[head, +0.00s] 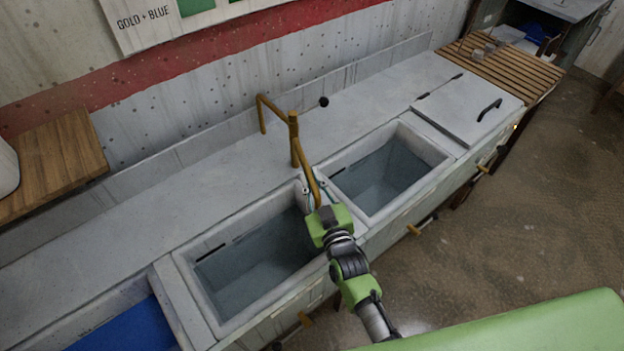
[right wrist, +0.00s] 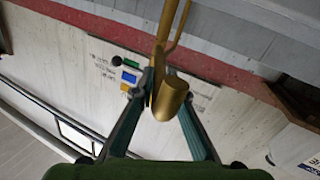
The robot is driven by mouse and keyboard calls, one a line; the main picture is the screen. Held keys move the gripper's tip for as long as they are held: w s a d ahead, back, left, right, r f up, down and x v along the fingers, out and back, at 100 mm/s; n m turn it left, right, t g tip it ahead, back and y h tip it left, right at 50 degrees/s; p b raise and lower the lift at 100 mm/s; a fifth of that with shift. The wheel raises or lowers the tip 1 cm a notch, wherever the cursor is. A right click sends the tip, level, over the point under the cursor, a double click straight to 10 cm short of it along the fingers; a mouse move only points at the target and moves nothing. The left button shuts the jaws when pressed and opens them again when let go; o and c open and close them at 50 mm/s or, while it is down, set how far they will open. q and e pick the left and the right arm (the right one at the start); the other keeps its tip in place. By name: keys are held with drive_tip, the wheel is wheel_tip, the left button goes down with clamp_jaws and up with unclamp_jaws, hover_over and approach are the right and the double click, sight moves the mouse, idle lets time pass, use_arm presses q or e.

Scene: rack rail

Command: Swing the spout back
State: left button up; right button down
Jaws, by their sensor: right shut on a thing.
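A brass tap post (head: 294,145) stands behind two sink basins, near the divider between them. One brass spout arm (head: 308,175) runs from the post toward the front, above the divider. A second brass arm (head: 273,106) points back and left, its end turned down. My right gripper (head: 313,195) is shut on the down-turned end of the front spout. My left gripper is out of view.
The left basin (head: 185,268) and right basin (head: 440,150) look empty. A grey lid (head: 465,108) with a black handle and a slatted wooden rack (head: 500,62) lie to the right. A wooden board (head: 60,165) is at far left. The counter behind the post is clear.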

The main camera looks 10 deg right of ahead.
drive_tip(key=shift+d+r, duration=0.1)
drive_tip(key=c, duration=2)
unclamp_jaws()
drive_tip(key=shift+w, duration=0.1)
drive_tip(key=s, duration=0.4)
drive_tip(key=s+d, duration=0.1)
drive_tip(key=s, duration=0.7)
drive_tip(key=shift+d, duration=0.4)
drive_tip(key=shift+c, duration=0.4)
